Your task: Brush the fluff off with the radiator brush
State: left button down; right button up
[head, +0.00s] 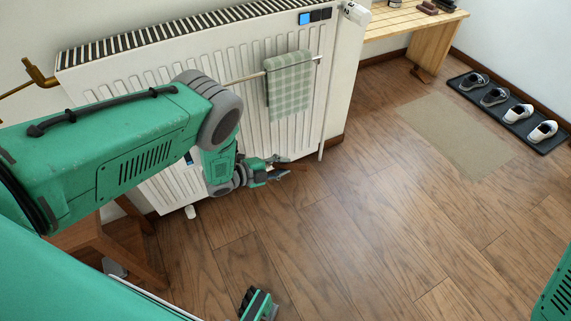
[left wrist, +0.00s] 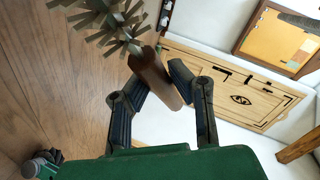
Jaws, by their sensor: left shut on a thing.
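My left gripper (head: 272,171) is low in front of the white radiator (head: 150,75), near its lower right part. In the left wrist view its two dark fingers (left wrist: 162,80) are shut on the brown wooden handle of the radiator brush (left wrist: 150,70). The brush's grey-green bristles (left wrist: 115,24) stick out past the fingers at upper left. In the head view only a thin reddish-brown bit of the brush (head: 294,166) shows beyond the gripper. I cannot make out any fluff. My arm hides part of the radiator's left and lower side.
A checked towel (head: 289,84) hangs on a rail across the radiator. A wooden bench (head: 415,22), a beige mat (head: 460,133) and a dark shoe tray (head: 511,113) lie to the right. A brown wooden piece (head: 135,235) stands at lower left. The middle floor is clear.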

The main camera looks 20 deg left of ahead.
pick_arm(q)
jog(key=shift+s+a, duration=0.25)
jog(key=shift+a, duration=0.15)
jog(key=shift+s+a+p, duration=0.3)
jog(key=shift+s+p, duration=0.05)
jog(key=shift+s, duration=0.15)
jog(key=shift+w+d+f+b, duration=0.45)
jog(key=shift+d+f+b, duration=0.15)
jog(key=shift+b, duration=0.25)
jog(key=shift+w+d+b, duration=0.15)
jog(key=shift+w+b, duration=0.25)
jog(key=shift+w, duration=0.2)
jog(key=shift+r+b+x, duration=0.25)
jog(key=shift+b+x, duration=0.45)
jog(key=shift+x, duration=0.5)
jog(key=shift+w+d, duration=0.1)
jog(key=shift+w, duration=0.05)
